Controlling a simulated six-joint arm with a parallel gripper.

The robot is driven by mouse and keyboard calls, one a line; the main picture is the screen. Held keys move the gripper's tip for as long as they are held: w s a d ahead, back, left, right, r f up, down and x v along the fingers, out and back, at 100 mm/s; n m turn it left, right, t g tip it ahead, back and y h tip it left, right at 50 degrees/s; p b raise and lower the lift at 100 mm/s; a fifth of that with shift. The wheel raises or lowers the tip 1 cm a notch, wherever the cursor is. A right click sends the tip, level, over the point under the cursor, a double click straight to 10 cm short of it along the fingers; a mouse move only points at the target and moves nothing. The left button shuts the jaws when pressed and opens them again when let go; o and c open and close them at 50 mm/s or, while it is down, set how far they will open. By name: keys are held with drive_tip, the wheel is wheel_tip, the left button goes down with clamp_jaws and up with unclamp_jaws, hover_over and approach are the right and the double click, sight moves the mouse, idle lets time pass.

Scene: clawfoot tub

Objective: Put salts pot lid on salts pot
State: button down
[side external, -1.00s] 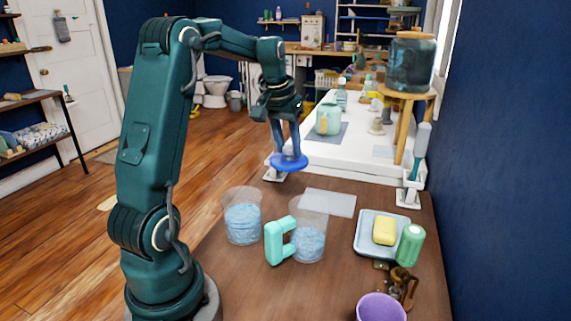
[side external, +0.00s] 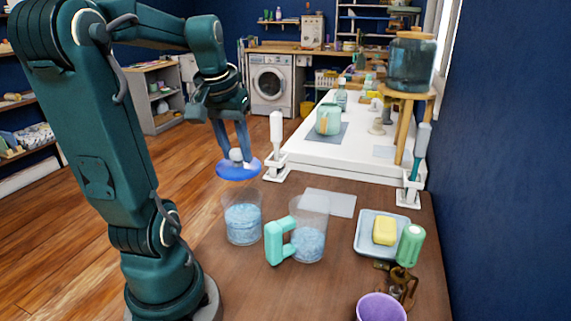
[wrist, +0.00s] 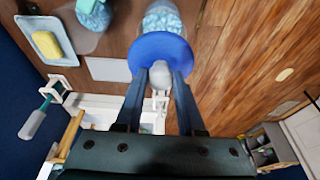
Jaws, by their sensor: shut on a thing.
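The blue lid (side external: 238,169) has a pale round knob, and my gripper (side external: 233,150) is shut on that knob. The lid hangs roughly level above and slightly left of a clear pot of blue salts (side external: 242,222), with a gap between them. In the wrist view the lid (wrist: 160,48) lies between my fingertips (wrist: 160,75) and partly covers the pot (wrist: 163,17). A second clear vessel with blue salts (side external: 310,240) and a teal handle stands to the right. Which one the task calls the salts pot is not marked.
A grey tray (side external: 365,245) with yellow soap (side external: 384,231) is at the right, beside a green bottle (side external: 410,245). A purple cup (side external: 381,307) stands at the front. A flat translucent sheet (side external: 330,203) lies behind the pots. White holders stand at the table's back edge.

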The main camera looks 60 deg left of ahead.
sight(236, 168)
drive_tip(key=shift+f, duration=2.3)
drive_tip(key=shift+f, duration=0.4)
drive_tip(key=shift+f, duration=0.55)
drive_tip(key=shift+c, duration=2.2)
unclamp_jaws()
drive_tip(key=shift+r, duration=0.2)
